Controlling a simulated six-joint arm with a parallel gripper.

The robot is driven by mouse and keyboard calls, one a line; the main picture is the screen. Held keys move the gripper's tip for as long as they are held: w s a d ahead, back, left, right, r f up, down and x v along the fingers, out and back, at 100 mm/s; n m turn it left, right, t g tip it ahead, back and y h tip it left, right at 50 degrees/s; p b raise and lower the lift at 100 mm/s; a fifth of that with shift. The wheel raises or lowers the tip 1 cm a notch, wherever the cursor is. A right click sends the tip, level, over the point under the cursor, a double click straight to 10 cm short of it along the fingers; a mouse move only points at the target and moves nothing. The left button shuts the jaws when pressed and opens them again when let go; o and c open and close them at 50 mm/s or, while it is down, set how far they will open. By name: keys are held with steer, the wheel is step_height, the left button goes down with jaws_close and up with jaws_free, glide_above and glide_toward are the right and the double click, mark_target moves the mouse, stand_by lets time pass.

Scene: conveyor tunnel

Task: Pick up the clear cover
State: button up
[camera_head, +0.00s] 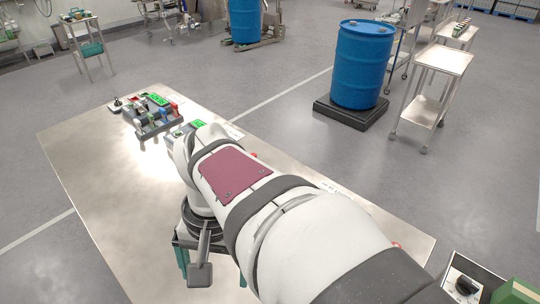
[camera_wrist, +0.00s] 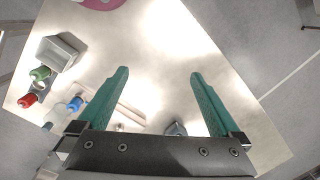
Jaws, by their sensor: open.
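My gripper (camera_wrist: 158,75) is open, with its two green fingers spread wide over the bright metal table (camera_wrist: 150,40). Nothing is held between the fingertips. I cannot clearly pick out the clear cover in either view; glare on the tabletop washes out much of the surface. A small grey-blue thing (camera_wrist: 175,128) shows low between the fingers, close to the gripper body, and I cannot tell what it is. A pale flat strip (camera_wrist: 128,112) lies beside the left finger. In the head view my arm hides most of the gripper and the table under it.
A dark rack with coloured parts (camera_head: 155,118) and a device with a green screen (camera_head: 183,131) stand at the table's far end. A grey box (camera_wrist: 60,52), a green part (camera_wrist: 40,73) and a red part (camera_wrist: 27,100) lie left in the wrist view. The table's left side is clear.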

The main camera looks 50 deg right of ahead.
steer(key=w+d+m+h, duration=0.15)
steer(key=d+m, duration=0.65)
steer(key=d, duration=1.5)
steer(key=s+d+f+m, duration=0.3)
steer(key=s+d, duration=0.3)
steer(key=d, duration=0.3)
steer(key=s+d+f+m, duration=0.3)
steer(key=s+d, duration=0.2)
steer(key=d, duration=0.3)
steer(key=f, duration=1.5)
steer(key=shift+s+d, duration=0.15)
steer(key=shift+s, duration=0.05)
steer(key=c, duration=1.3)
